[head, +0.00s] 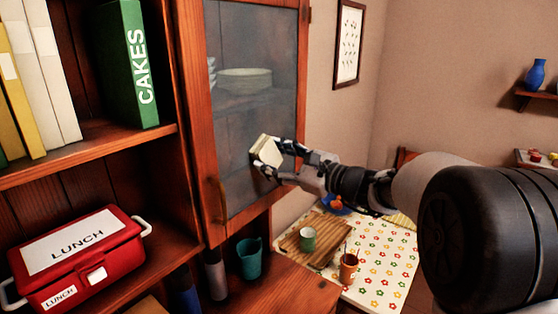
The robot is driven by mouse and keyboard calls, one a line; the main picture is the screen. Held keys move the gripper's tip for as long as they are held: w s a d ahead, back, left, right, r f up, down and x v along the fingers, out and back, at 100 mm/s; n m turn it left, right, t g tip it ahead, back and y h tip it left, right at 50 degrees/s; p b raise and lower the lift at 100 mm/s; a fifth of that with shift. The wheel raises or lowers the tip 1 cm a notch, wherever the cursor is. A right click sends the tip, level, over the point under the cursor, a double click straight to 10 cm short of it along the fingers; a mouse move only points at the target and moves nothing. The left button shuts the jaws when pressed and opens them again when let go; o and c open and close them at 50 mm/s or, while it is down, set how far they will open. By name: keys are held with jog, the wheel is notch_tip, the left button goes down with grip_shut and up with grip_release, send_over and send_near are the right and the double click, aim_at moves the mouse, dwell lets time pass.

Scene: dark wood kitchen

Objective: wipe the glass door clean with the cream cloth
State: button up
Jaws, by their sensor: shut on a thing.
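The glass door (235,120) is a grey, hazy pane in a reddish wood frame, with a curved handle at its lower left. It appears shut. Pale stacked dishes (245,81) show dimly through it. My gripper (270,160) is at the lower right part of the pane, shut on the folded cream cloth (265,149). The cloth is at or very near the glass; I cannot tell for sure whether it touches. The gripper fingers hide part of the cloth and of the pane's right side.
Left of the door, open shelves hold a red lunch box (80,262), a green CAKES book (128,62) and other binders. Below stand a teal cup (249,258) and, on a flowered tablecloth (385,265), a cutting board (312,238), a green cup (308,239) and a brown cup (348,268).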

jog(key=shift+s+a+b, duration=0.95)
jog(key=shift+s+a, duration=0.1)
jog(key=shift+s, duration=0.3)
jog(key=shift+s+a+b, duration=0.9)
jog(key=shift+s+a, duration=0.15)
jog(key=shift+s, duration=0.25)
jog(key=v, duration=0.6)
jog(key=shift+b, duration=0.4)
jog(key=shift+d, duration=0.15)
jog(key=v, duration=0.2)
jog(key=shift+s+d, duration=0.3)
